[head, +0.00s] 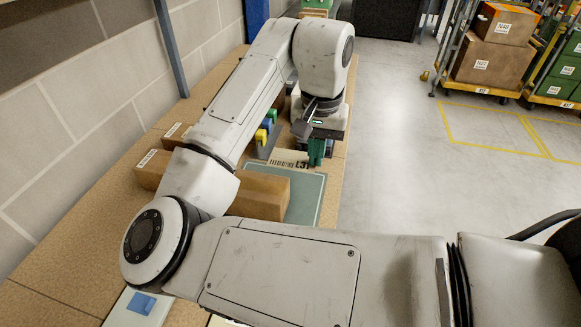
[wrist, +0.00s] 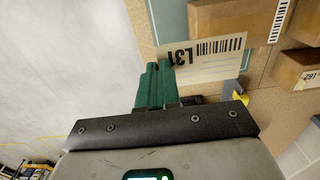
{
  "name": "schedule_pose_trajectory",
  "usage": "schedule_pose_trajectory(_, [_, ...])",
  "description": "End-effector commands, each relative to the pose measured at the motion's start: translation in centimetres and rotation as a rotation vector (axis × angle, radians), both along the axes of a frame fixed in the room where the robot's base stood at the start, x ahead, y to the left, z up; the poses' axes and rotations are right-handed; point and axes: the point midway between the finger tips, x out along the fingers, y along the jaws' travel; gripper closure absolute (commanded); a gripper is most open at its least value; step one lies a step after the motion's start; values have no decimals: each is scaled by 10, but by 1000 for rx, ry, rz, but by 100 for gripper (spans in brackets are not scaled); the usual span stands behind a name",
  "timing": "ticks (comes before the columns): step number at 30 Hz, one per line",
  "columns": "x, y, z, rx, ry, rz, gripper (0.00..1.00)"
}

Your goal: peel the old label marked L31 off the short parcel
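The label marked L31 (wrist: 208,57) is a cream strip with a barcode; it also shows in the head view (head: 289,159). It hangs clear of the brown short parcel (head: 262,196), which lies on a grey-green mat (head: 308,197) and is partly hidden by my arm. The parcel also shows in the wrist view (wrist: 225,20). My gripper (wrist: 155,84) has its green fingers close together at one end of the label and appears shut on it. In the head view my gripper (head: 317,151) is beyond the parcel.
Other brown parcels with barcode labels lie at the left (head: 150,172) and in the wrist view (wrist: 297,68). Blue and yellow items (head: 266,136) stand near my gripper. A pale pad with a blue patch (head: 139,304) lies at the near edge. Open floor is right of the bench.

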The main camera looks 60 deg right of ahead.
Motion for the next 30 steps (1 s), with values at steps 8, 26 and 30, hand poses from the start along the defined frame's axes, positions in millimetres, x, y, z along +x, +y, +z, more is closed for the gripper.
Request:
schedule_pose_trajectory(8, [-48, -18, 22, 0, -1, -4, 100])
schedule_pose_trajectory(26, [-63, -23, 52, 0, 1, 1, 100])
schedule_pose_trajectory(30, [-63, -23, 59, -1, 2, 1, 100])
